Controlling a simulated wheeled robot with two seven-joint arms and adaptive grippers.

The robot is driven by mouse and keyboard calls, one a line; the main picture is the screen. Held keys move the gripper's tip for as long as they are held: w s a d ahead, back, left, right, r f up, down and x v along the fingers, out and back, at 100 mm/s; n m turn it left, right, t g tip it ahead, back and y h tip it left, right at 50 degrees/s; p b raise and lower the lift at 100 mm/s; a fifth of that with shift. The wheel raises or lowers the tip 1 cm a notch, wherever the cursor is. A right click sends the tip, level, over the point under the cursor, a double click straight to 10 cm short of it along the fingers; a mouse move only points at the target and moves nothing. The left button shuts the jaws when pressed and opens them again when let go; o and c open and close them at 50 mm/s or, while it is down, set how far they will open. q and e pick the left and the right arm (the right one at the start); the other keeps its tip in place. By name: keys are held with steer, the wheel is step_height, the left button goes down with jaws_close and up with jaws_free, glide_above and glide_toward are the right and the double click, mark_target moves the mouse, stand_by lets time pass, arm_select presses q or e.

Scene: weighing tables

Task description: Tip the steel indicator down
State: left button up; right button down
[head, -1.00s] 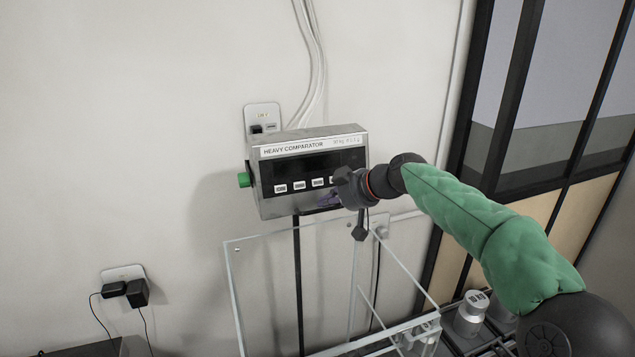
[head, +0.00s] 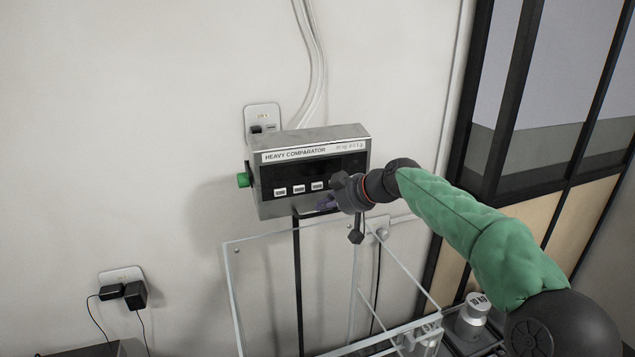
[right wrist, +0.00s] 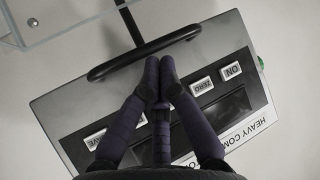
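The steel indicator (head: 275,211), labelled HEAVY COMPARATOR, is mounted on the wall with its dark display and white buttons facing out. Its front leans slightly downward, and a green knob (head: 243,180) shows on its left side. In the right wrist view its front panel (right wrist: 75,114) lies behind my fingers. I cannot tell whether the tips grip this bar. In the head view the right gripper hides the indicator's lower right corner. My left gripper is out of view.
A clear-walled enclosure (head: 234,290) stands just below the indicator. A steel weight (head: 474,312) sits at the lower right. White cables (head: 316,60) run up the wall from behind the indicator. Plugs (head: 134,292) sit in a socket at left.

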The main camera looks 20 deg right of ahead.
steer(key=shift+w+f, duration=0.15)
steer(key=shift+f, duration=0.15)
steer(key=shift+w+f, duration=0.2)
steer(key=shift+f, duration=0.1)
steer(key=shift+w+f+b, duration=0.1)
steer(key=shift+b, duration=0.25)
steer(key=s+r, duration=0.5)
steer(key=shift+r, duration=0.15)
stand_by(0.3)
steer(key=shift+a, duration=0.1)
stand_by(0.3)
